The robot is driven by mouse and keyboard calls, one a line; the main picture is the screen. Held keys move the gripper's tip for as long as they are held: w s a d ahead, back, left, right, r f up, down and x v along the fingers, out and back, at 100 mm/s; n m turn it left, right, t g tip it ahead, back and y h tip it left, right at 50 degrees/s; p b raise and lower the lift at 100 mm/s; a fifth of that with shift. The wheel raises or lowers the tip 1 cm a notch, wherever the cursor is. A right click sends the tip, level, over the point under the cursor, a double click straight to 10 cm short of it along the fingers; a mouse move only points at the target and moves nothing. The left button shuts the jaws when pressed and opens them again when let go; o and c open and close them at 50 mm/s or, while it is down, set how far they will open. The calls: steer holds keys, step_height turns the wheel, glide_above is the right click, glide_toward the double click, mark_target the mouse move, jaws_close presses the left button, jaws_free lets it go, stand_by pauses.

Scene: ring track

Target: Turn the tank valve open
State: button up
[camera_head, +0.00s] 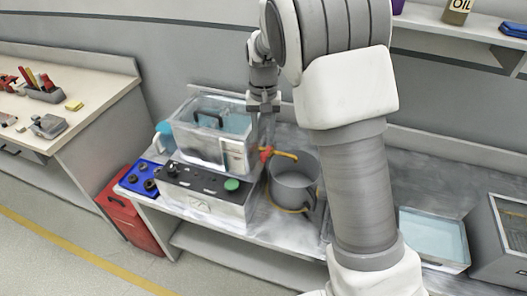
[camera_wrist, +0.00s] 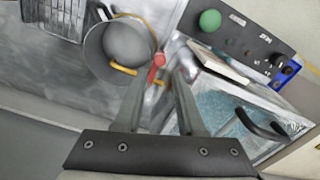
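The tank (camera_head: 200,150), a clear-walled box with bluish water and a dark handle, stands on a grey control box on the bench. It also shows at the right of the wrist view (camera_wrist: 225,110). The small red valve (camera_head: 265,153) is at the tank's right side, by a yellow spout over a grey pot (camera_head: 290,188). In the wrist view the red valve (camera_wrist: 159,61) lies just beyond my fingertips.
The control box (camera_head: 205,197) has a green button and black knobs. A blue tray (camera_head: 142,178) sits left of it. A shallow water tray (camera_head: 433,237) and a grey open box (camera_head: 500,240) stand at the right. A wall shelf (camera_head: 430,18) is above.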

mark_target(263, 154)
step_height(263, 154, down, 7)
steer(key=shift+f, duration=0.1)
stand_by(0.3)
jaws_close()
stand_by(1.3)
